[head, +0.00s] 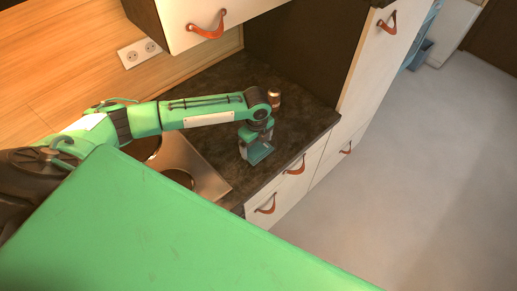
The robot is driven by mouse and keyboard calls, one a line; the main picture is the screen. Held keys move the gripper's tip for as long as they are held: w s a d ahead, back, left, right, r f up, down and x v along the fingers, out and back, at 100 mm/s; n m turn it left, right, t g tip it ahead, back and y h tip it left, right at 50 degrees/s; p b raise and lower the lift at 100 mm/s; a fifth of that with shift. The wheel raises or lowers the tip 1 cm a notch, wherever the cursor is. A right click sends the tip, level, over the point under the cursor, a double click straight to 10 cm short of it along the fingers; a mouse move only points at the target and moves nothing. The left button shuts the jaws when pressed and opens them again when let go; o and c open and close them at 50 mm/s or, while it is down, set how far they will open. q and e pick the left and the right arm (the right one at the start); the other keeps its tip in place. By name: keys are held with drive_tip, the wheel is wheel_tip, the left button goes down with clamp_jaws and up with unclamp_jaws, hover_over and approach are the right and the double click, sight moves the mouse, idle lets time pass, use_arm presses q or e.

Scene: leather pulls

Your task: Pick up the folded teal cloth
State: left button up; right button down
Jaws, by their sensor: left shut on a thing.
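The folded teal cloth (259,153) is a small teal patch on the dark countertop, right below my left gripper (256,145). My left arm comes in from the left over the counter, and its gripper points down and is shut on the cloth. The gripper covers part of the cloth. I cannot tell whether the cloth is clear of the counter. My right gripper is not in view.
A small copper-coloured can (274,98) stands just behind the gripper. White drawers with leather pulls (295,165) lie below the front edge. A tall cabinet (375,60) stands right. Open floor (430,170) lies beyond.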

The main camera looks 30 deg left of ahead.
sight(257, 146)
use_arm(q)
drive_tip(key=shift+w+r, duration=0.1)
drive_tip(key=shift+r, duration=0.45)
wheel_tip(257, 146, up, 19)
drive_tip(key=b, duration=0.5)
drive_tip(key=o, duration=0.3)
drive_tip(key=shift+c, duration=1.1)
drive_tip(key=shift+f, duration=0.1)
